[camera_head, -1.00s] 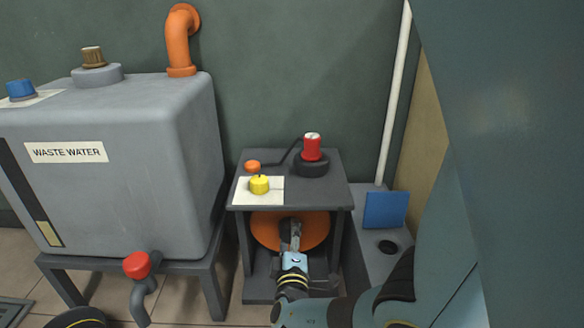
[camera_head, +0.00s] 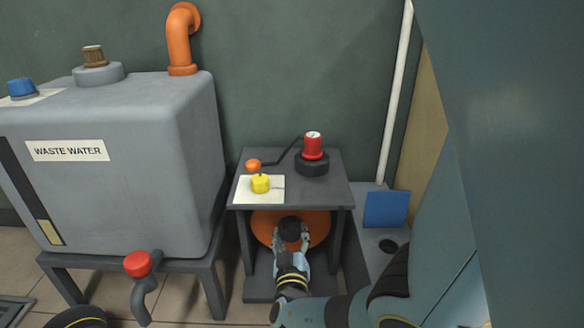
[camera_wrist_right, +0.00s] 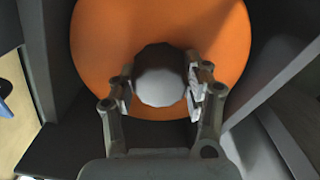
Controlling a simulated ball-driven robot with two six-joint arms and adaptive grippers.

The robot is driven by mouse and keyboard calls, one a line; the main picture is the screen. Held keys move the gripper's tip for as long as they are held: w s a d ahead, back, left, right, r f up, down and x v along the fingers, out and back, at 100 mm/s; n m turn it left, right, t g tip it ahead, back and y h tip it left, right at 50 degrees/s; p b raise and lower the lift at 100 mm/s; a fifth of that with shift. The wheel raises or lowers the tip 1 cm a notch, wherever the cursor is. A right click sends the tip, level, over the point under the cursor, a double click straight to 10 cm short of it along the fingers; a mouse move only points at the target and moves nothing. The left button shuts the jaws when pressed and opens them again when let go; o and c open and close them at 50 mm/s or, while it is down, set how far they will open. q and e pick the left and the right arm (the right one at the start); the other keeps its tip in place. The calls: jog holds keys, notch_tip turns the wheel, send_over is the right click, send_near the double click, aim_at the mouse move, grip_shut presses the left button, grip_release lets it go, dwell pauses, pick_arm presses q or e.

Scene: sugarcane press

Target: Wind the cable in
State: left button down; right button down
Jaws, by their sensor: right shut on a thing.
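An orange disc-shaped reel (camera_head: 264,222) stands under the small grey table; it also fills much of the right wrist view (camera_wrist_right: 215,35). A dark round knob (camera_head: 290,228) sticks out from the reel's face; its end looks pale grey in the right wrist view (camera_wrist_right: 160,82). My right gripper (camera_head: 291,240) reaches in below the tabletop and is shut on the knob, one finger on each side, as the right wrist view shows (camera_wrist_right: 162,92). No cable can be made out on the reel. My left gripper is not in view.
The grey table (camera_head: 330,190) bears a red plug-like piece (camera_head: 313,146), an orange ball-ended lever (camera_head: 254,165) and a yellow knob (camera_head: 260,184). A waste water tank (camera_head: 120,180) with a red-handled tap (camera_head: 138,264) stands left. A blue panel (camera_head: 386,210) stands right.

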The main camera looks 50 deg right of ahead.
jog(key=shift+f+m, duration=0.1)
jog(key=shift+m, duration=1)
jog(key=shift+a, duration=0.1)
jog(key=c, duration=0.5)
grip_release()
jog(key=shift+c, duration=0.2)
jog(key=v, duration=0.7)
jog(key=shift+s+a, duration=0.15)
jog(key=shift+a, duration=0.05)
